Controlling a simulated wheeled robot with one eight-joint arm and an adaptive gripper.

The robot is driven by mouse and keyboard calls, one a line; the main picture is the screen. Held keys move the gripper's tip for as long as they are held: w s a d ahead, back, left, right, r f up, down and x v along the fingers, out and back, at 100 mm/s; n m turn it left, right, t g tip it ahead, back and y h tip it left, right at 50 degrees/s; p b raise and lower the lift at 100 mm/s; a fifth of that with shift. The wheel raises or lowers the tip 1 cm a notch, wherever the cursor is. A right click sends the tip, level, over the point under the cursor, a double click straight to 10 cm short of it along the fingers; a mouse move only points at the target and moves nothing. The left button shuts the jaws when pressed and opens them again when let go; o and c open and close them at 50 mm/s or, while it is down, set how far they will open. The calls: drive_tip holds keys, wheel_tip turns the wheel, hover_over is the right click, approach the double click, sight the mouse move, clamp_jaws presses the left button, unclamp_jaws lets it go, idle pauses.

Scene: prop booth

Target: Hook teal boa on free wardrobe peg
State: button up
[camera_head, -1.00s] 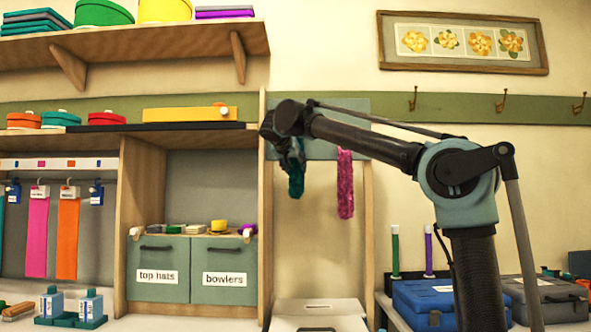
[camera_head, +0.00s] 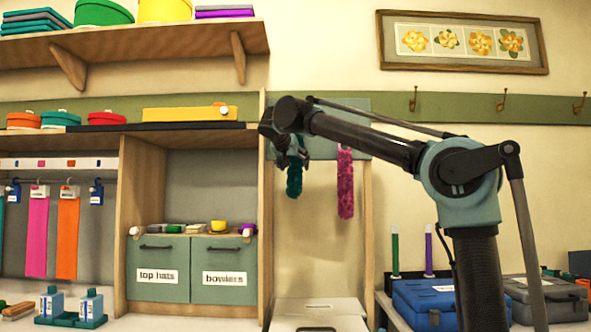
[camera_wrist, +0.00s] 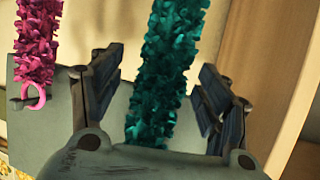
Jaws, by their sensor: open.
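The teal boa (camera_head: 294,180) hangs straight down below my gripper (camera_head: 293,158) in the head view, left of the pink boa. In the wrist view the teal boa (camera_wrist: 165,65) runs between my two spread fingers, with gaps on both sides. My gripper (camera_wrist: 163,78) is open. The top end of the teal boa and any peg behind it are hidden by my gripper, so I cannot tell whether it is hooked. The pink boa (camera_head: 345,185) hangs from the peg board (camera_head: 350,148); its pink loop is on a peg (camera_wrist: 17,104) in the wrist view.
A wooden upright (camera_head: 263,230) stands close to the left of my gripper. A light box (camera_head: 318,308) lies below the boas. Brass hooks (camera_head: 500,101) line the green rail at right. Blue (camera_head: 425,300) and grey cases stand at lower right.

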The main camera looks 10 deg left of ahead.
drive_tip(key=v, duration=1)
drive_tip(key=w+d+f+g+h, duration=0.3)
drive_tip(key=d+f, duration=1)
drive_tip(key=d, duration=0.5)
drive_tip(key=s+d+f+g, duration=0.2)
drive_tip(key=d+f, duration=0.6)
drive_tip(key=f, duration=0.1)
drive_tip(key=s+d+f+g, duration=0.2)
drive_tip(key=d+f, duration=0.6)
drive_tip(key=d, duration=0.1)
drive_tip(key=s+d+f+g, duration=0.1)
drive_tip(key=s+d+f, duration=0.25)
drive_tip(key=f, duration=0.25)
drive_tip(key=s+d+f+g+y, duration=0.1)
drive_tip(key=s+d+f, duration=0.25)
drive_tip(key=f, duration=0.25)
drive_tip(key=s+d+f+g, duration=0.1)
drive_tip(key=s+d+f, duration=0.25)
drive_tip(key=f, duration=0.25)
drive_tip(key=s+d+f+y, duration=0.1)
drive_tip(key=s+f, duration=0.5)
drive_tip(key=f, duration=0.4)
drive_tip(key=s+d+f+g+y, duration=0.1)
drive_tip(key=s+f, duration=0.6)
drive_tip(key=f, duration=0.2)
drive_tip(key=shift+f+n, duration=0.3)
drive_tip(key=shift+f, duration=0.1)
drive_tip(key=shift+w+f, duration=0.2)
drive_tip(key=shift+w, duration=0.15)
